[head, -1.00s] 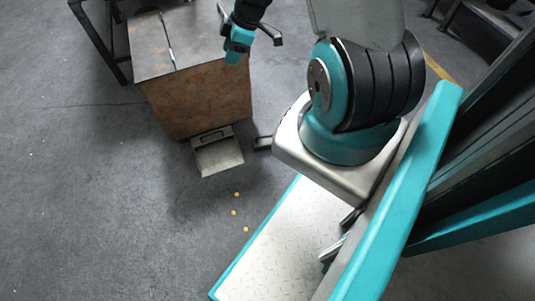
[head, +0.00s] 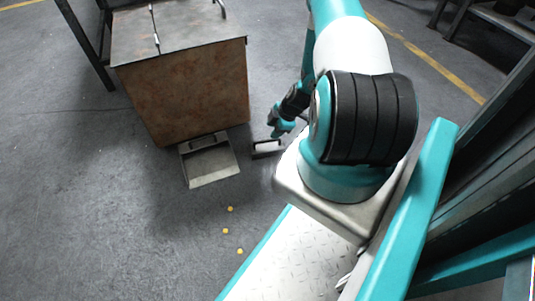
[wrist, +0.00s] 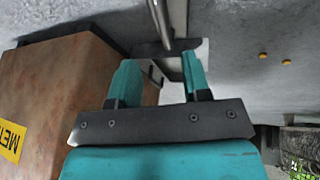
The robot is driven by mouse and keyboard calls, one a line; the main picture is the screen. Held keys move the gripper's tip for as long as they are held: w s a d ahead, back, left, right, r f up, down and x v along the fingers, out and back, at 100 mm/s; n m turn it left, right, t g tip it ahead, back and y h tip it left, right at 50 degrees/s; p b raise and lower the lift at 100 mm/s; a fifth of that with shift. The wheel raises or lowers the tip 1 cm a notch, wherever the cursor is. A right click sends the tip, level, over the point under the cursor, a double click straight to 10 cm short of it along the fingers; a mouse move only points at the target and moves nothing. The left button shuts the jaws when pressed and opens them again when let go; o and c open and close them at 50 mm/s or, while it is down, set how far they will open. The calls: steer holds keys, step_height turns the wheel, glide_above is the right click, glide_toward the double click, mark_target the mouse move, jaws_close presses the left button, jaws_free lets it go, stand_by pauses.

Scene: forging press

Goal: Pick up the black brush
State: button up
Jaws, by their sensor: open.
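The black brush (head: 267,148) lies on the grey floor just right of the dustpan, by the rusty metal bin, in the head view. My gripper (head: 277,132) is just above and to the right of it, pointing down towards it. The wrist view shows my teal fingers (wrist: 159,62) open with nothing held between them. Beyond the fingertips there is a dark bar with a pale metal plate and a grey rod; I cannot tell which part is the brush.
The rusty metal bin (head: 190,95) stands left of the brush, with the grey dustpan (head: 208,170) at its foot. Several small yellow pieces (head: 226,231) lie on the floor nearer me. The floor at left is clear.

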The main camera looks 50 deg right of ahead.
mark_target(266, 141)
steer(key=b+x, duration=0.1)
steer(key=x, duration=0.2)
steer(key=b+x, duration=0.2)
steer(key=s+b+x, duration=0.1)
steer(key=b+x, duration=0.1)
steer(key=shift+w+a+f, duration=0.15)
steer(key=shift+f, duration=0.35)
steer(key=shift+w+f+b, duration=0.2)
steer(key=shift+f+b, duration=0.1)
steer(key=shift+r, duration=0.1)
steer(key=shift+c, duration=0.4)
jaws_close()
